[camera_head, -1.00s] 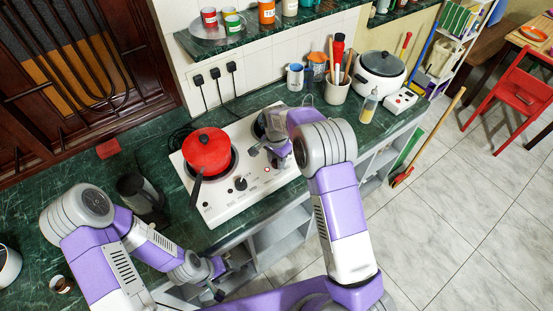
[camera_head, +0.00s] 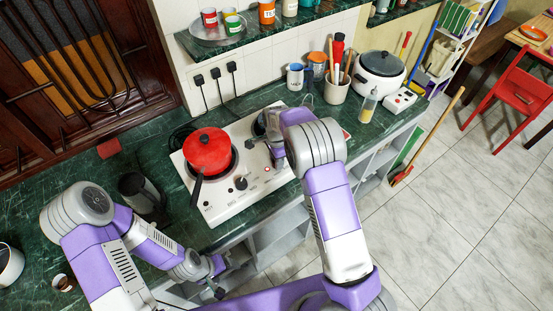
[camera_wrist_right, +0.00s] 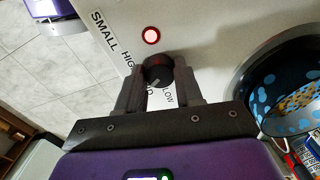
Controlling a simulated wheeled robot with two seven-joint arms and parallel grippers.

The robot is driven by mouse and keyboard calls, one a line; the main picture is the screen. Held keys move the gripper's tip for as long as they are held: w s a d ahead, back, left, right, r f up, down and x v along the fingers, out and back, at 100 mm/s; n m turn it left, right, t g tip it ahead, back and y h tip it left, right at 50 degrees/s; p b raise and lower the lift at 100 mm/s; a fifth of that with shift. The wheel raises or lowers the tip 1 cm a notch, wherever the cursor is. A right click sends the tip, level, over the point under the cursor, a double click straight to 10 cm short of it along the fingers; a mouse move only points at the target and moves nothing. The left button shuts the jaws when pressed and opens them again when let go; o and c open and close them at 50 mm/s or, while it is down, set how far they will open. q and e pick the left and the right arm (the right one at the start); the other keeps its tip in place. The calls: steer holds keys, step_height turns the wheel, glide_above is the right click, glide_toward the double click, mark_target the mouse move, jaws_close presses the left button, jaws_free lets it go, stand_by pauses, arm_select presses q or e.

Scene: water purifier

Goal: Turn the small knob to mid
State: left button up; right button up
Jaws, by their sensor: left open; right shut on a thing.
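The small knob (camera_wrist_right: 158,72) is black and round, on the white cooktop (camera_head: 225,207). In the right wrist view, the printed words SMALL, HIGH and LOW show around it, with another word partly covered by a finger. A pale mark on the knob points toward the partly covered word. My right gripper (camera_wrist_right: 158,77) is shut on the knob, one finger on each side. In the head view, my right gripper (camera_head: 270,148) is partly hidden by its arm, and I cannot make out the small knob there. My left gripper (camera_head: 218,279) is open and empty, in front of the counter.
A red pot (camera_head: 208,151) sits on the left burner, its handle reaching toward the front. Another black knob (camera_head: 240,183) is near the cooktop's front. A blue spotted pan (camera_wrist_right: 267,83) is close to my right gripper. A red light (camera_wrist_right: 151,35) glows beside the small knob.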

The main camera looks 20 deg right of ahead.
steer(key=o, duration=1)
steer(key=shift+o, duration=0.2)
step_height(320, 180, up, 8)
steer(key=shift+f+p, duration=0.15)
steer(key=shift+p, duration=0.15)
steer(key=shift+f, duration=0.15)
